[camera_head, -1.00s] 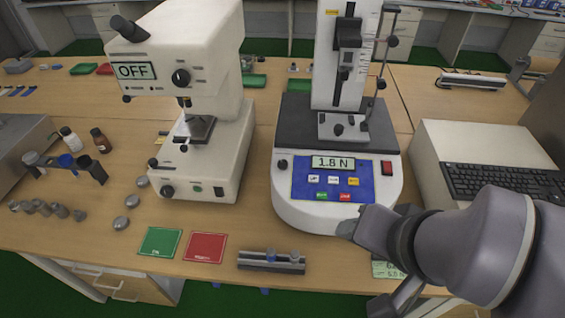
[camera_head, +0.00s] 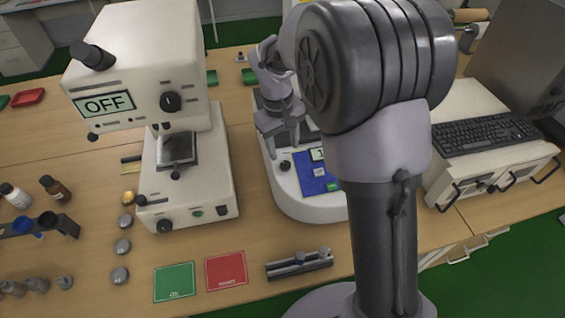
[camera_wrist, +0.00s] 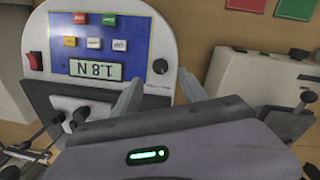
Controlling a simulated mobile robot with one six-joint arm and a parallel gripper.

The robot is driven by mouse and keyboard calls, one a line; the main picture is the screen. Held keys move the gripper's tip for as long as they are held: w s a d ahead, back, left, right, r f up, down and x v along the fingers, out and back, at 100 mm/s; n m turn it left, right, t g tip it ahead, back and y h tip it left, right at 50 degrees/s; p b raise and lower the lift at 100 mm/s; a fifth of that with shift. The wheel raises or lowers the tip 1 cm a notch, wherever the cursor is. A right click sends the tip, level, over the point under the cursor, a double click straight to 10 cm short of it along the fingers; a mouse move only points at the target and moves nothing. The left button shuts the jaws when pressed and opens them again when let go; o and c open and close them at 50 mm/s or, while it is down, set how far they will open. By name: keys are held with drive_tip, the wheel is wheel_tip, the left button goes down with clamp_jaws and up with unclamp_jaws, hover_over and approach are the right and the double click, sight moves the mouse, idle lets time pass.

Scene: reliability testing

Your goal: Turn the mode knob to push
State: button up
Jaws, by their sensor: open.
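The mode knob is a small black round knob (camera_head: 285,165) on the white force tester, left of its blue panel. It also shows in the wrist view (camera_wrist: 160,66), right of the upside-down display (camera_wrist: 96,69), which reads 1.8 N. My gripper (camera_head: 282,143) is open and empty, above and slightly behind the knob in the head view. In the wrist view, the two fingers of my gripper (camera_wrist: 159,80) appear either side of the knob, with it just beyond their tips. They look apart from it. The knob's mode marking is too small to read.
The hardness tester (camera_head: 140,95), showing OFF, stands left of the force tester base (camera_head: 305,208). Green (camera_head: 174,282) and red (camera_head: 226,271) mats and a small grey fixture (camera_head: 300,263) lie in front. A keyboard (camera_head: 488,135) is right. My arm hides much of the force tester.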

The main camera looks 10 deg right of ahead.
sight(286, 164)
drive_tip(key=f, duration=0.2)
drive_tip(key=f+b, duration=0.1)
drive_tip(key=f, duration=0.1)
drive_tip(key=f+b, duration=0.1)
drive_tip(key=f, duration=0.2)
drive_tip(key=shift+w+d+f, duration=0.1)
drive_tip(key=shift+d, duration=0.2)
drive_tip(key=shift+c, duration=0.4)
clamp_jaws()
